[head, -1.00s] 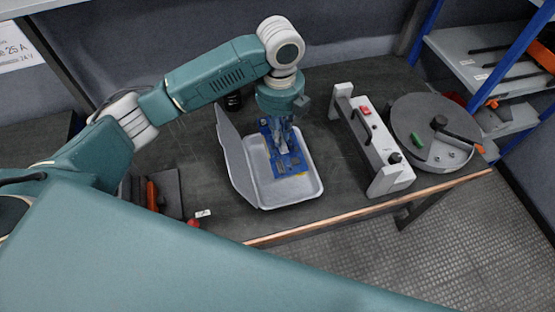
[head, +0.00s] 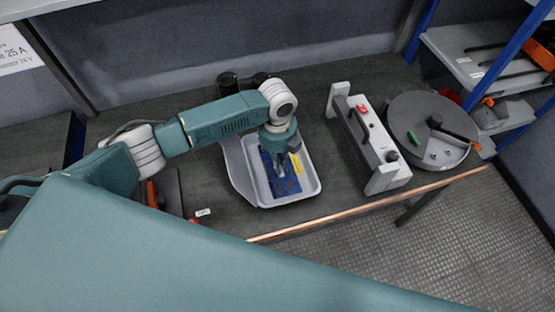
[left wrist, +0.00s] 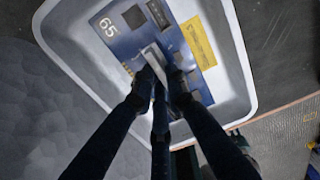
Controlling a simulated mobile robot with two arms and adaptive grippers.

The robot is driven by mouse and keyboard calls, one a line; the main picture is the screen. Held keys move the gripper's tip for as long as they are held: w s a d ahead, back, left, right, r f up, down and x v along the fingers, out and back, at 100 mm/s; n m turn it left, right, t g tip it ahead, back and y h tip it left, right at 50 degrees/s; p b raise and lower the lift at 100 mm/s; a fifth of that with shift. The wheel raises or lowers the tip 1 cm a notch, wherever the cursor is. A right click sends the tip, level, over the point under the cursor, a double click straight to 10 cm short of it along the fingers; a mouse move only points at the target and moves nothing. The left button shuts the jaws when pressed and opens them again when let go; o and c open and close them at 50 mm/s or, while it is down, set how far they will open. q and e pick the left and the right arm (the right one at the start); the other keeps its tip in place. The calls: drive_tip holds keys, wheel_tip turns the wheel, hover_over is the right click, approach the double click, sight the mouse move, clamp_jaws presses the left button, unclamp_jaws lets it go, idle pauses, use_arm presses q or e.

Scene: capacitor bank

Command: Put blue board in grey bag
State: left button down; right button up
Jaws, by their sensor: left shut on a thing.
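The blue board (head: 291,185) carries dark chips and a yellow label. It lies within the outline of an open, light grey, tray-like container (head: 318,187), which I take as the grey bag. A raised grey flap (head: 237,165) stands on its left. My left gripper (head: 279,174) points down over the board and is shut on it. In the left wrist view the fingers (left wrist: 158,70) close on a pale raised part of the board (left wrist: 120,40), inside the container's rim (left wrist: 241,60). I cannot tell whether the board touches the floor. My right gripper is not in view.
A white and grey instrument with a handle (head: 370,140) stands right of the container. A round dark grey device (head: 415,110) is beyond it. Dark cylinders (head: 228,84) stand behind my arm. The wooden table edge (head: 340,214) runs in front.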

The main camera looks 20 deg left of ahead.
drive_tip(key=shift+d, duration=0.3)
use_arm(q)
drive_tip(key=c, duration=1.7)
unclamp_jaws()
drive_tip(key=shift+f, duration=0.1)
drive_tip(key=shift+c, duration=0.2)
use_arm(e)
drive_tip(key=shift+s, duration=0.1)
use_arm(q)
drive_tip(key=shift+r, duration=0.25)
wheel_tip(320, 180, up, 12)
drive_tip(key=b, duration=0.1)
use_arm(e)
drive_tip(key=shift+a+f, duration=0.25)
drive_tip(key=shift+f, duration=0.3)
use_arm(q)
drive_tip(key=shift+s+f, duration=0.1)
drive_tip(key=shift+f, duration=0.1)
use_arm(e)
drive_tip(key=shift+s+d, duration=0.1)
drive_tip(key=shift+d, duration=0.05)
